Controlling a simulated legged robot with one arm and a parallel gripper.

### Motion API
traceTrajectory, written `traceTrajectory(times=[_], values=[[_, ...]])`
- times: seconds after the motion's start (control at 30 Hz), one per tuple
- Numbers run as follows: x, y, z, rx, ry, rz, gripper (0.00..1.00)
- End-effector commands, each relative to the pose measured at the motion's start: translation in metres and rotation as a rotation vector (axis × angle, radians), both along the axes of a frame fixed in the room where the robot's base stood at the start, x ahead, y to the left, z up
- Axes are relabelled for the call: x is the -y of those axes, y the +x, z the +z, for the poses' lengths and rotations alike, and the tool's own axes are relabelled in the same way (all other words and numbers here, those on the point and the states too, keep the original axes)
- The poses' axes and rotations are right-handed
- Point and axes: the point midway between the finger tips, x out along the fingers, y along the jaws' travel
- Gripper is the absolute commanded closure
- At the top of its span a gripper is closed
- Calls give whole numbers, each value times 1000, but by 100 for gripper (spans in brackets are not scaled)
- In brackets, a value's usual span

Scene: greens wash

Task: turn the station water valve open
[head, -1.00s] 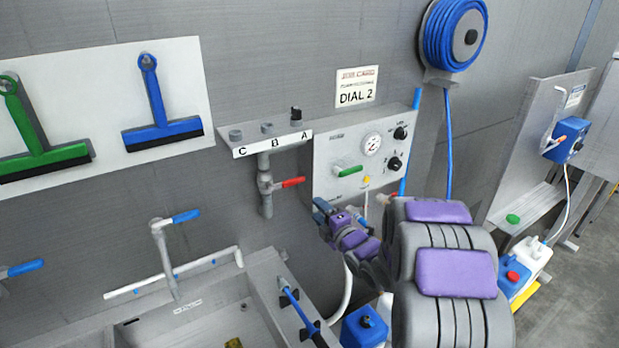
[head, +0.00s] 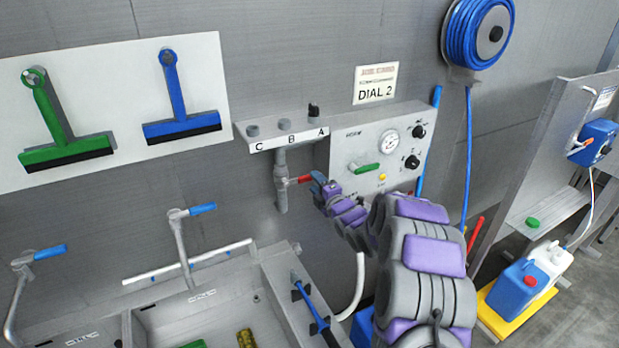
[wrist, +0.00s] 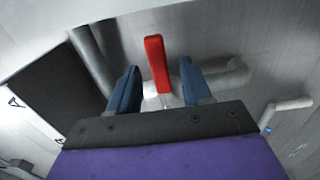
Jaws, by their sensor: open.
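A red lever handle (head: 300,180) sticks out to the right from a valve on the grey vertical pipe (head: 281,165), below the shelf marked C, B, A. My gripper (head: 318,184) is at the tip of this handle in the head view. In the wrist view the red handle (wrist: 156,62) shows in the gap between the two blue fingers of my gripper (wrist: 160,85). The fingers are apart, with space on both sides of the handle, and are not closed on it. A green handle (head: 364,168) sits on the control panel to the right.
The control panel (head: 350,150) with gauge and knobs is close right of my gripper. The sink (head: 160,325) with blue-handled taps lies below left. A blue hose reel (head: 478,32) hangs above right. Jugs stand on a yellow tray (head: 490,312) at right.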

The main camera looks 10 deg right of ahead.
Motion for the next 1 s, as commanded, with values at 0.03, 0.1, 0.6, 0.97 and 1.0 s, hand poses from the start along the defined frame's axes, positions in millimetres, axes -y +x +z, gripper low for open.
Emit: traceTrajectory(times=[0.03,0.1,0.6,0.97,1.0], values=[[-3,7,1,2,0,1,51],[-7,15,1,3,-2,1,51],[-17,40,1,1,-3,0,51],[-16,40,0,1,-2,0,69],[-16,40,0,0,-3,0,73]])
